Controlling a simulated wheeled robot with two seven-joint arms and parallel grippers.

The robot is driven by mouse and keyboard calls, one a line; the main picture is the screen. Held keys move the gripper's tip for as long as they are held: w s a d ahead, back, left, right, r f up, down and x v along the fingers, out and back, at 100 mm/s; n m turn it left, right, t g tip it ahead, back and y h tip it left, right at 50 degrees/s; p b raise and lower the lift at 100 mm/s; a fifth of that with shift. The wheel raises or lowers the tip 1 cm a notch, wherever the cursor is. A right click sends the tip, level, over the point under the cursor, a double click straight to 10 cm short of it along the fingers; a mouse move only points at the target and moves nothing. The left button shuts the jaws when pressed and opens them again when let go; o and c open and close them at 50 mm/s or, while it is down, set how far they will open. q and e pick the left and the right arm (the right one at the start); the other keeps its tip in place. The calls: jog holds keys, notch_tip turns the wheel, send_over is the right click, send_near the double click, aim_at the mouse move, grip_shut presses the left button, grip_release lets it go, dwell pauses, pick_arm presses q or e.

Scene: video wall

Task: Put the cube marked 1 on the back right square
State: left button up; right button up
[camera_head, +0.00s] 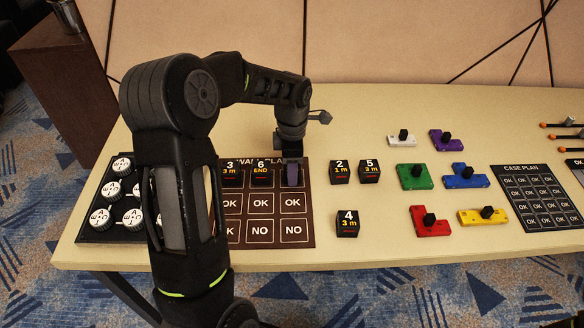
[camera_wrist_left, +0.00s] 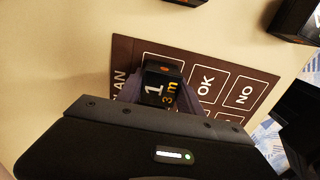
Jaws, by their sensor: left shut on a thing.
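The black cube marked 1 (camera_wrist_left: 158,84), with 3 m in orange below the number, sits between the fingers of my left gripper (camera_head: 291,175) in the left wrist view. My left gripper is shut on it and points down at the back right square (camera_wrist_left: 163,57) of the dark wall plan mat (camera_head: 308,225). The cube covers much of that square. Whether it touches the mat or is just above it, I cannot tell. In the head view the gripper hides the cube. Cube 3 (camera_head: 230,174) and cube 6 (camera_head: 262,173) are on the back left and back middle squares.
Cube 2 (camera_head: 340,172), cube 5 (camera_head: 369,171) and cube 4 (camera_head: 347,223) stand right of the mat. Colored pieces such as the green one (camera_head: 407,181) lie farther right, before the case plan mat (camera_head: 535,193). A tray of white knobs (camera_head: 92,222) is at left.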

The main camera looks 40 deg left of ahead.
pick_arm(q)
jog(key=shift+f, duration=0.2)
jog(key=o, duration=1.4)
jog(key=shift+r, duration=0.1)
notch_tip(320, 180, up, 12)
jog(key=shift+r, duration=0.15)
